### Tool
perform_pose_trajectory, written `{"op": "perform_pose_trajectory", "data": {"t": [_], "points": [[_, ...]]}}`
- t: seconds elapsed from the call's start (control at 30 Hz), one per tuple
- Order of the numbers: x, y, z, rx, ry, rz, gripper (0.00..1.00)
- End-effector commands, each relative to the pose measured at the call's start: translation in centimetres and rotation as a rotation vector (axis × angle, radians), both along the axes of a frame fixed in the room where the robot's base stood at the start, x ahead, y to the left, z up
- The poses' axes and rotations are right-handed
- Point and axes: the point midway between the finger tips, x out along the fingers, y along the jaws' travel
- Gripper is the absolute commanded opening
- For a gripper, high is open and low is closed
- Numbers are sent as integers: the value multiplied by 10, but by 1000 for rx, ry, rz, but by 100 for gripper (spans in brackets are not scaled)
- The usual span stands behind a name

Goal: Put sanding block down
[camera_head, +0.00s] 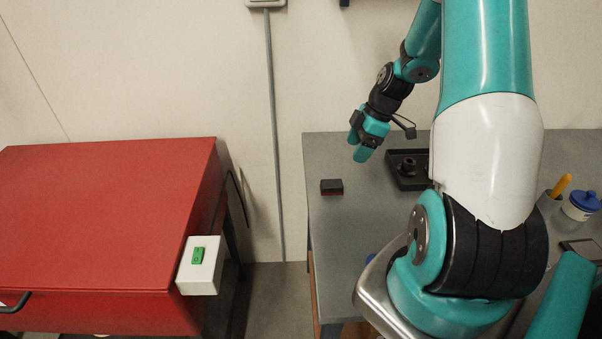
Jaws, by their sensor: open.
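The sanding block (332,187) is a small dark block with a red lower edge. It lies flat on the grey table (345,225) near the table's left edge. My gripper (359,147) is open and empty, above and to the right of the block in the picture, apart from it. The block is in full view. The gripper's fingers are small here and seen from the side.
A black tray (405,181) with dark parts stands right of the block, partly hidden by my arm. A cup with a yellow-handled tool (560,187) and a blue-lidded jar (583,205) stand at the right. A red cabinet (110,235) with a green-buttoned box (199,265) is at the left.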

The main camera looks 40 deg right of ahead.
Motion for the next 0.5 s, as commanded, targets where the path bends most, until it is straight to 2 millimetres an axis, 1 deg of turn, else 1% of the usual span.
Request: {"op": "perform_pose_trajectory", "data": {"t": [0.07, 0.13, 0.17, 0.2, 0.27, 0.3, 0.37, 0.4, 0.47, 0.5], "points": [[11, 25, 17, 3, 6, 2, 69], [20, 61, 39, 13, 25, -11, 69], [23, 81, 51, 18, 35, -19, 69], [25, 111, 67, 26, 51, -32, 69], [21, 158, 90, 39, 79, -54, 69], [14, 189, 104, 47, 97, -71, 69], [-1, 232, 123, 58, 127, -96, 69], [-16, 259, 134, 65, 147, -113, 69], [-40, 294, 149, 74, 176, -139, 69], [-58, 313, 157, 79, 195, -156, 69]]}}
